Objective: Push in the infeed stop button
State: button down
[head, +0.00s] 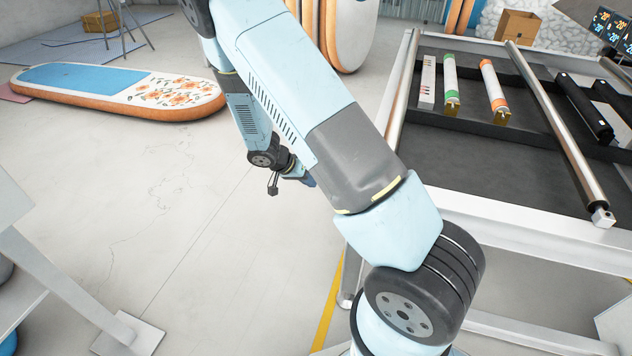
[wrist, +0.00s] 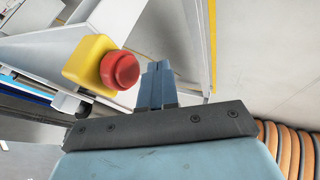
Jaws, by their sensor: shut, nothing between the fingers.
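The stop button (wrist: 122,70) is a red round cap on a yellow housing (wrist: 88,58). It shows in the wrist view, left of my fingers, on a white frame. My gripper (wrist: 159,68) is shut and empty, its two blue-grey fingers together. The fingertips appear beside the red cap, on its right in the picture. I cannot tell whether they touch it. In the head view my gripper (head: 302,177) is small and partly hidden behind my arm. The button does not show in the head view.
A white-framed machine (head: 480,205) with rollers stands at the right in the head view. A paddle board (head: 120,92) lies on the floor at the left. Open floor (head: 190,220) lies between. Orange-edged boards (wrist: 285,145) show at the lower right of the wrist view.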

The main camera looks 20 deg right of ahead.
jog(key=v, duration=1)
jog(key=shift+w+a, duration=0.25)
jog(key=shift+a, duration=0.1)
